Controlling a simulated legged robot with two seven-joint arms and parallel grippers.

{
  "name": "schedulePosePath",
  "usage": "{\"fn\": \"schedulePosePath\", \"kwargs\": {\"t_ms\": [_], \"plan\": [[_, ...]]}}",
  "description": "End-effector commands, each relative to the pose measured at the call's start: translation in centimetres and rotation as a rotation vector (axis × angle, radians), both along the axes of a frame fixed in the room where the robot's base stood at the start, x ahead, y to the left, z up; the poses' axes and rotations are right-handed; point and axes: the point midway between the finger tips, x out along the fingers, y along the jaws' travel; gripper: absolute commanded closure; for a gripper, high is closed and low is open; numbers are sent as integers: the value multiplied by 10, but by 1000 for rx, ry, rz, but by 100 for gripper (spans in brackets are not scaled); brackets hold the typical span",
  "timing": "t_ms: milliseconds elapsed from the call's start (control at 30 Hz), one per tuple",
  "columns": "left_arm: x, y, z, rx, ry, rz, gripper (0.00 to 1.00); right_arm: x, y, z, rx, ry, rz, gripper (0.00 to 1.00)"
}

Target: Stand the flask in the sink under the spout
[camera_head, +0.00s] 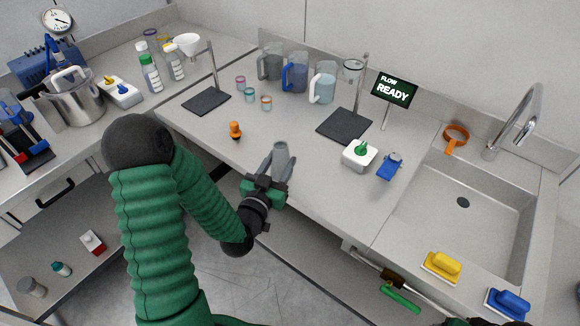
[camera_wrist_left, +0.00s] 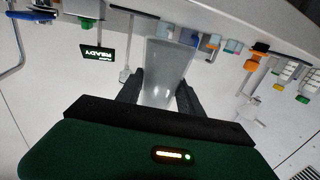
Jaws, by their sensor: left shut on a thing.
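My left gripper (camera_head: 268,180) is shut on a grey translucent flask (camera_head: 281,158) and holds it at the front edge of the counter, left of the sink. The wrist view shows the flask (camera_wrist_left: 165,72) between the two dark fingers. From these views I cannot tell how far it is from the counter top. The sink (camera_head: 462,232) is an empty steel basin at the right, with a dark drain in its floor. A curved metal spout (camera_head: 530,98) rises behind the basin.
A blue clip-like item (camera_head: 390,166) and a white box with a green knob (camera_head: 360,155) stand between the flask and the sink. A yellow brush (camera_head: 442,266) and a blue brush (camera_head: 508,303) lie on the front rim.

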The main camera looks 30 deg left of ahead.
Motion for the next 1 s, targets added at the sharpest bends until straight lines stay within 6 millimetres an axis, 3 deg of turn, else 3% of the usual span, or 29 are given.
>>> {"fn": "schedulePosePath", "kwargs": {"t_ms": [33,67,200,500,600,900,933,1000], "plan": [[2,0,-11,5,-4,-1,100,0,0,-23,0,0,-1,30],[3,1,-12,5,-2,0,100,0,0,-29,0,0,-1,30],[37,13,-6,-7,0,1,100,0,0,-22,0,-1,-1,30],[83,23,-10,-8,0,3,100,0,0,-19,0,-1,0,30],[82,20,-34,-10,6,2,100,0,0,-23,0,-1,0,30],[82,19,-42,-6,4,0,100,0,0,-22,0,-1,-1,30],[82,20,-42,-7,5,0,55,0,0,-22,0,-1,-1,30],[81,21,-42,-7,5,1,46,0,0,-22,0,-1,-1,30]]}}
